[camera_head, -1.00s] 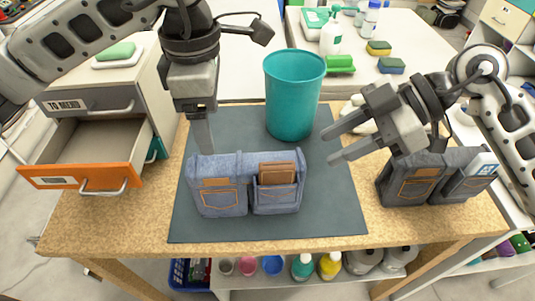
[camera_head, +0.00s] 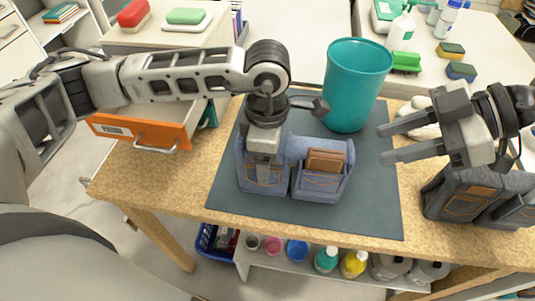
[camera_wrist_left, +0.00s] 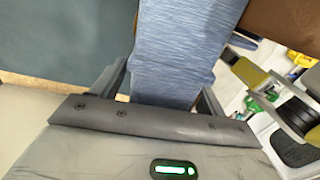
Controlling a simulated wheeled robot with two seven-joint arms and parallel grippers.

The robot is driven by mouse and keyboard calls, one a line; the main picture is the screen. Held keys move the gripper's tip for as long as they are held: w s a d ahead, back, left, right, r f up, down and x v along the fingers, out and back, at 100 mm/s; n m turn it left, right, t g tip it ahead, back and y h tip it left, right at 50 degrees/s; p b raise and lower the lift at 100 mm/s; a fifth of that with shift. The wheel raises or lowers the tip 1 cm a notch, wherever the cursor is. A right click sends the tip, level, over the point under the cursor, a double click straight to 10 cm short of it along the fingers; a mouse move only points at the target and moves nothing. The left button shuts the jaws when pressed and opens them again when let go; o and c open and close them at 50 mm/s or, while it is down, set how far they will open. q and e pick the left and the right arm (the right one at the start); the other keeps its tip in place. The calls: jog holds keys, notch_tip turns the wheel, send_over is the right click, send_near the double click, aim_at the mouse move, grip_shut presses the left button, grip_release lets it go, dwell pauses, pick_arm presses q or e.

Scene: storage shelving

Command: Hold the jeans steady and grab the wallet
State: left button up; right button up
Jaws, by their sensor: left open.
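The blue jeans (camera_head: 308,188) stand folded on the dark mat, with two front pockets. A brown wallet (camera_head: 326,160) sticks up out of the right pocket. My left gripper (camera_head: 264,160) points down at the left part of the jeans and hides some of it. In the left wrist view the jeans (camera_wrist_left: 180,50) lie between its open fingers (camera_wrist_left: 165,85); contact cannot be told. A brown surface, probably the wallet (camera_wrist_left: 285,20), shows there at the top right. My right gripper (camera_head: 383,146) is open and empty, right of the jeans and apart from the wallet.
A teal bin (camera_head: 355,85) stands just behind the jeans. Dark jeans (camera_head: 455,200) stand at the right, under my right gripper. An open orange-fronted drawer (camera_head: 140,130) is at the left. The front of the mat (camera_head: 370,215) is clear.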

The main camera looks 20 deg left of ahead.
pick_arm(q)
jog(key=shift+f, duration=0.55)
